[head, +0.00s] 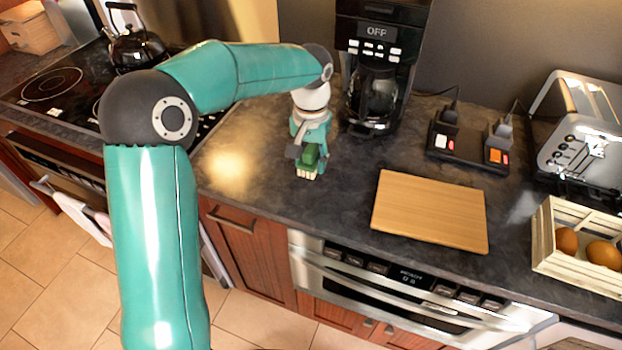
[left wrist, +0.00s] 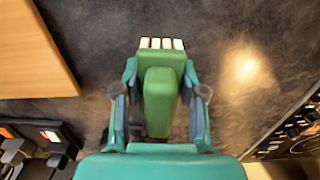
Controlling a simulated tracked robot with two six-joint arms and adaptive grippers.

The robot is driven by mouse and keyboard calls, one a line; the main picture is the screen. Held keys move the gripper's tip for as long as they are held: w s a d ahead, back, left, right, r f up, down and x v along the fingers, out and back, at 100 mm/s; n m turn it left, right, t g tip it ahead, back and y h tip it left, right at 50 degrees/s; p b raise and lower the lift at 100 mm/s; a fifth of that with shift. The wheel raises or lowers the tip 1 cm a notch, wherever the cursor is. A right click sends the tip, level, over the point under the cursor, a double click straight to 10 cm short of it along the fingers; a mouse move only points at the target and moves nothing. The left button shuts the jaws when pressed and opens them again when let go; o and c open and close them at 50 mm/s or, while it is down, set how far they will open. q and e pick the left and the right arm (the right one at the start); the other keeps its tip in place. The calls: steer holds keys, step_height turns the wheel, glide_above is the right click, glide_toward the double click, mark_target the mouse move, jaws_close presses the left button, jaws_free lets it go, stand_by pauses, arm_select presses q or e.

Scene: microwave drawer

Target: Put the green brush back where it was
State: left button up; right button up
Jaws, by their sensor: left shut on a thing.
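The green brush (left wrist: 160,95) is a green block with a row of pale bristle tufts at one end. My left gripper (left wrist: 160,100) is shut on it, with a finger on each side. In the head view the brush (head: 308,164) hangs below my left gripper (head: 312,150), its pale bristles toward the front of the dark counter. It is over the counter left of the cutting board. I cannot tell whether the bristles touch the counter. My right gripper is in neither view.
A wooden cutting board (head: 430,210) lies to the right of the brush. A coffee maker (head: 378,75) stands behind. A power strip (head: 468,146), a toaster (head: 580,125) and an egg crate (head: 545,238) are farther right. The counter (head: 250,150) left of the brush is bare.

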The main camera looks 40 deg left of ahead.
mark_target(311, 148)
arm_select(q)
steer(key=shift+f, duration=3.5)
steer(key=o, duration=1.1)
steer(key=shift+f, duration=0.1)
step_height(311, 148, up, 12)
steer(key=shift+r, duration=0.1)
